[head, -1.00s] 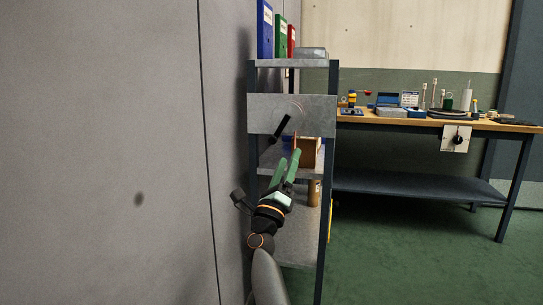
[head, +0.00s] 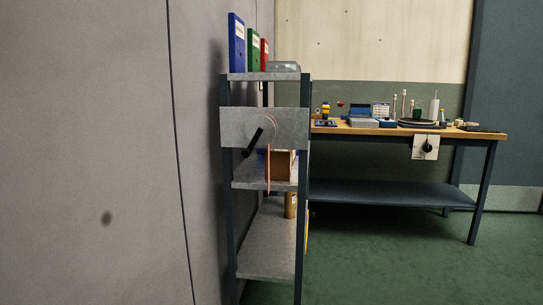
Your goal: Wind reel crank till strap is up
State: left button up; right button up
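The reel crank (head: 253,142) is a black handle on a grey metal plate (head: 232,125) at the front of the shelf unit. It slants down to the left. A thin orange-red arc shows on the plate beside it. A narrow orange-red strap (head: 268,175) hangs below the plate, in front of the middle shelf, with its lower end around that shelf's level. Neither of my grippers shows in the head view, and nothing touches the crank.
The shelf unit (head: 268,250) stands close to a grey wall panel (head: 90,150) on its left. Blue, green and red binders (head: 237,43) stand on top. A workbench (head: 480,134) with tools is to the right, with a white knob plate (head: 420,154) on its front. Green floor is clear.

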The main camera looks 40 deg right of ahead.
aim_at(260, 130)
jog(key=z, duration=0.45)
jog(key=i+l+z, duration=0.1)
jog(key=z, duration=0.35)
jog(key=i+z, duration=0.1)
jog(key=z, duration=0.3)
jog(key=i+z, duration=0.1)
jog(key=i, duration=0.35)
